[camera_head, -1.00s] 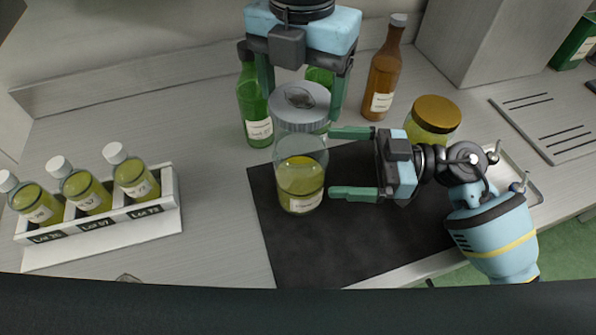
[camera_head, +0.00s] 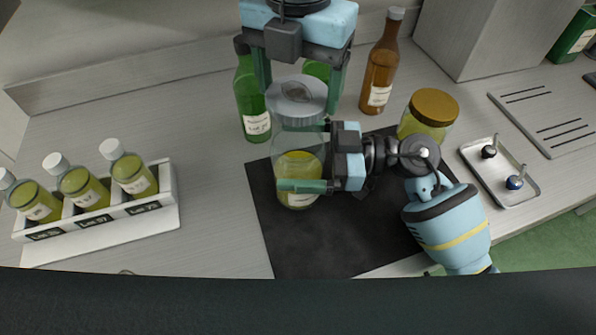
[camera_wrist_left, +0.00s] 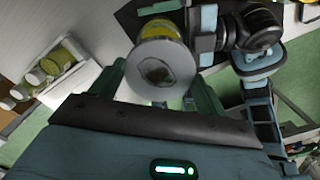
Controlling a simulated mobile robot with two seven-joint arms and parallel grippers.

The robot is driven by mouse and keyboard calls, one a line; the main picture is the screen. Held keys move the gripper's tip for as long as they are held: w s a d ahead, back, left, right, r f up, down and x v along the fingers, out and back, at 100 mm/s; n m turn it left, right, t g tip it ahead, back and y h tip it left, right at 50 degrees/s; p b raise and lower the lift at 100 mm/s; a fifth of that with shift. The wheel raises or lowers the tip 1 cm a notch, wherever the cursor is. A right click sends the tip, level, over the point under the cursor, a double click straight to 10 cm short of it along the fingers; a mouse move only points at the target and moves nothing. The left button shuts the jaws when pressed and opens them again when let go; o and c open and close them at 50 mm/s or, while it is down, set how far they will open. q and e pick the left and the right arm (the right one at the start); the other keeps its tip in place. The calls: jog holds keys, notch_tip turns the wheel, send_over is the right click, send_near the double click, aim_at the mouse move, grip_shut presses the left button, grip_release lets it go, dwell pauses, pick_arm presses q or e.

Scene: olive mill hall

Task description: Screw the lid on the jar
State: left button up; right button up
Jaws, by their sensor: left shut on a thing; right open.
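The jar (camera_head: 298,165) is clear glass with yellow-green contents and a label. It stands upright on the dark mat (camera_head: 330,250). The grey lid (camera_head: 297,93) is above the jar mouth, between the fingers of my left gripper (camera_head: 300,98), which is shut on it. The lid also shows in the left wrist view (camera_wrist_left: 158,70), in front of the jar. Whether lid and jar rim touch I cannot tell. My right gripper (camera_head: 312,160) is open, its fingers reaching around the jar's body from the right; one finger crosses its front, the other is partly hidden behind it.
A gold-lidded jar (camera_head: 429,112), a brown bottle (camera_head: 380,75) and a green bottle (camera_head: 252,100) stand close around. A rack (camera_head: 150,207) of small bottles is at the left. A metal tray (camera_head: 500,180) with two small dark items is at the right. The counter between rack and mat is clear.

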aim_at(298, 128)
jog(key=c, duration=1.4)
pick_arm(q)
jog(key=shift+f, duration=2.5)
jog(key=shift+f, duration=0.1)
jog(key=shift+f, duration=0.75)
jog(key=shift+f, duration=0.6)
